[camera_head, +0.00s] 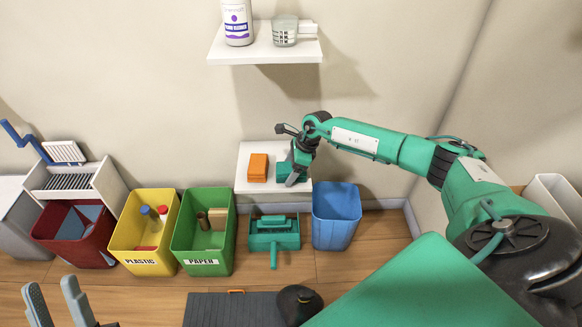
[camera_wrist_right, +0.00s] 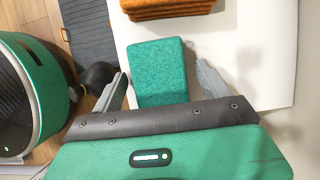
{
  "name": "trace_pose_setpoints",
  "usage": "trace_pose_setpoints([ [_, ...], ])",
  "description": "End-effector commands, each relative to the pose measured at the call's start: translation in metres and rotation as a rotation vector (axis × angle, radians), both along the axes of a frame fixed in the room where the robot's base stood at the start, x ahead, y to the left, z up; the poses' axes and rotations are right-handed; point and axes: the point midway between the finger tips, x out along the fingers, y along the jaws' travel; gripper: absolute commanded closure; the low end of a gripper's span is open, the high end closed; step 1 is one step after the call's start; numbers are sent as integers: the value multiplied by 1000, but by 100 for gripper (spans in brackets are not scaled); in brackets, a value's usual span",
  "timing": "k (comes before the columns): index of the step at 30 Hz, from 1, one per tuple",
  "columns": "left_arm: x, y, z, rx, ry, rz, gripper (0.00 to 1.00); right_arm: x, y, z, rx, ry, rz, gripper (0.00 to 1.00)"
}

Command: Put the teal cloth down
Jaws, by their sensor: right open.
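The teal cloth (camera_wrist_right: 158,62), a folded block, lies on the white stand top, and it also shows in the head view (camera_head: 284,173), partly hidden by my gripper. My right gripper (camera_wrist_right: 161,75) is open, with one finger on each side of the cloth; gaps show between the cloth and the fingers. In the head view my right gripper (camera_head: 297,174) is over the right part of the stand. My left gripper (camera_head: 52,284) is open and empty at the bottom left.
An orange folded cloth (camera_head: 258,167) lies on the white stand (camera_head: 243,187), left of the teal one. Red (camera_head: 60,243), yellow (camera_head: 150,258), green (camera_head: 203,258) and blue (camera_head: 335,222) bins stand along the wall. A white shelf (camera_head: 264,52) hangs above.

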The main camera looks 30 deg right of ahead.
Motion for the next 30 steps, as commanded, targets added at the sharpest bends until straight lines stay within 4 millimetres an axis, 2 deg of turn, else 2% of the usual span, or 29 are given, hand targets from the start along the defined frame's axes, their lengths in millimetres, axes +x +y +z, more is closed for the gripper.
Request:
trace_pose_setpoints([
  [5, 4, -2, -4, 8, 41, -5, 64, -2, -4, 10, -1, -2, -1, 22],
  [14, 19, -20, -52, 78, 339, -47, 64, -13, -22, 58, -2, -2, -1, 22],
  [21, 21, -32, -90, 127, 542, -79, 64, -22, -36, 95, -1, -2, -1, 22],
  [25, 20, -35, -102, 142, 602, -90, 64, -24, -40, 106, 0, 0, 0, 22],
  [30, 19, -37, -108, 148, 629, -95, 64, -26, -42, 110, 1, -1, 0, 22],
])
